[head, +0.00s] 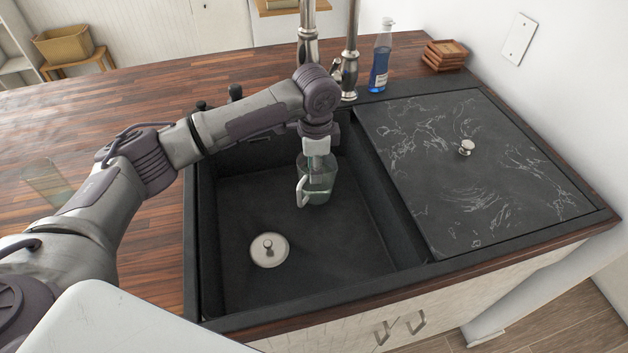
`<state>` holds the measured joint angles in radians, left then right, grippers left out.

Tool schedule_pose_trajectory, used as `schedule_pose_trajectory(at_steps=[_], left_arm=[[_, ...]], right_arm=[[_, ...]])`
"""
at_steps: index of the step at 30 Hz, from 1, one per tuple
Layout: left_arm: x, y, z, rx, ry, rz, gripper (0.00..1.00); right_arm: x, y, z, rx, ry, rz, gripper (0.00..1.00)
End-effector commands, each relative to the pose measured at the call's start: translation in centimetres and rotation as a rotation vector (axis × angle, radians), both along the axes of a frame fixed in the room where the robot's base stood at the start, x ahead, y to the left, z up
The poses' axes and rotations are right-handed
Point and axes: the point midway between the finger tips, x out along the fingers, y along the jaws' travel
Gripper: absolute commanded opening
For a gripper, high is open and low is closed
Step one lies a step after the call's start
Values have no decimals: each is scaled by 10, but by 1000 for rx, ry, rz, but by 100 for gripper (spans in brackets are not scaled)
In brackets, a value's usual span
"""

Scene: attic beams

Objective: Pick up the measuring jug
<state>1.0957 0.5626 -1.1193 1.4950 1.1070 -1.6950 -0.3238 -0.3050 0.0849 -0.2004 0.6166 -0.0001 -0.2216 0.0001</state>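The measuring jug (318,193) is a small see-through greenish vessel with a pale handle on its left side. It stands in the dark sink basin (350,245), towards the back. My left arm comes in from the left over the counter and bends down into the sink. My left gripper (318,172) points downward at the top of the jug, and its fingers overlap the rim in the picture. The fingertips are small and partly hidden, so I cannot tell whether they are apart or closed on the jug. My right gripper is not in view.
A round pale drain lid with a knob (269,250) lies in the sink. A dark marbled cover (440,200) fills the right side. Behind stand the metal tap (350,60), a blue soap bottle (380,65) and stacked wooden coasters (445,55). The wooden counter (160,85) is mostly clear.

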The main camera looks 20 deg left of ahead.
Motion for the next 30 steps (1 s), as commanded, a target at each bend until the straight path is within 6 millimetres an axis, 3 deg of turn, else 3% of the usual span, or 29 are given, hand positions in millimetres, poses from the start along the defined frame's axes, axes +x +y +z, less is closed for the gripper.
schedule_pose_trajectory(at_steps=[5,12,21,27,30], left_arm=[[3,0,-15,0,2,1,34],[7,0,-49,0,1,0,34],[7,0,-54,0,-1,-1,34],[7,0,-53,0,-1,-1,0],[7,0,-53,0,-1,-1,0]], right_arm=[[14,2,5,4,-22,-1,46],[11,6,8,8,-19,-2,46],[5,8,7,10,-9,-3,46],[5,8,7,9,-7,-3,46],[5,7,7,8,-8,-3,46]])
